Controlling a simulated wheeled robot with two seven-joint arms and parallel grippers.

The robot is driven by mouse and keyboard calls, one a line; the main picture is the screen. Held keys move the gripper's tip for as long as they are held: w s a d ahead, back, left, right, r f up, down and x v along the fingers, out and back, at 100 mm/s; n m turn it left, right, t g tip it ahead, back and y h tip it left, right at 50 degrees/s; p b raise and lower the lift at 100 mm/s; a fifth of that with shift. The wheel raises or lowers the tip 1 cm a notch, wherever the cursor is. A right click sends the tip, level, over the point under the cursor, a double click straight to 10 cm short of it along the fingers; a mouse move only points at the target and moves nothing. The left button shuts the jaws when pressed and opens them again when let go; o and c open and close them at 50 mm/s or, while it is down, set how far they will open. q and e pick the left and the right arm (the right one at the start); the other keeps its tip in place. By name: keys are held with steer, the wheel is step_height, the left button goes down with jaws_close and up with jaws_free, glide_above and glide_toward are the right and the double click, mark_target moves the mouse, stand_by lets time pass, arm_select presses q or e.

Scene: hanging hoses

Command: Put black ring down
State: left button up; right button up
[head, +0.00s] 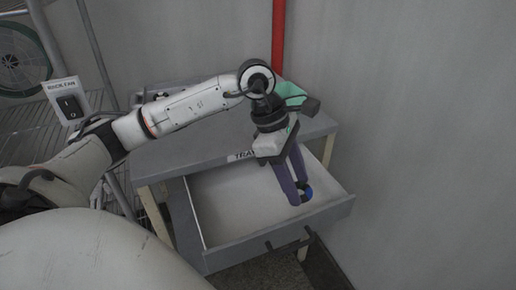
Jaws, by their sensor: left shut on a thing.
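My left gripper (299,192) reaches in from the left and points down over the open drawer (338,205) of the grey table. Its two purple fingers are shut on a small dark thing at their tips, which I take to be the black ring (302,186). A bright blue spot (309,193) shows right beside it; I cannot tell whether it is part of the same thing. The fingers hide most of the ring. I cannot tell whether it touches the drawer floor. My right gripper is not in view.
The drawer floor (235,205) is bare and light to the left of the fingers. The grey tabletop (185,150) carries a label at its front edge. A teal thing (291,92) is partly behind my wrist. A red pipe (278,40) runs down the wall; a wire rack stands left.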

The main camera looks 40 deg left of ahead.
arm_select(q)
steer(key=w+a+n+t+y+b, duration=0.1)
steer(key=w+a+n+t+y, duration=0.1)
steer(key=a+n, duration=0.35)
steer(key=n+b, duration=0.1)
steer(key=n, duration=0.3)
glide_above(284, 204)
steer(key=shift+m, duration=0.25)
step_height(284, 204, down, 6)
steer(key=shift+r, duration=0.25)
steer(key=shift+f, duration=2.45)
steer(key=o, duration=1)
steer(key=shift+r, duration=0.1)
steer(key=v, duration=1.2)
steer(key=shift+s+d+r, duration=0.1)
steer(key=shift+s+d, duration=0.05)
steer(key=shift+d, duration=0.05)
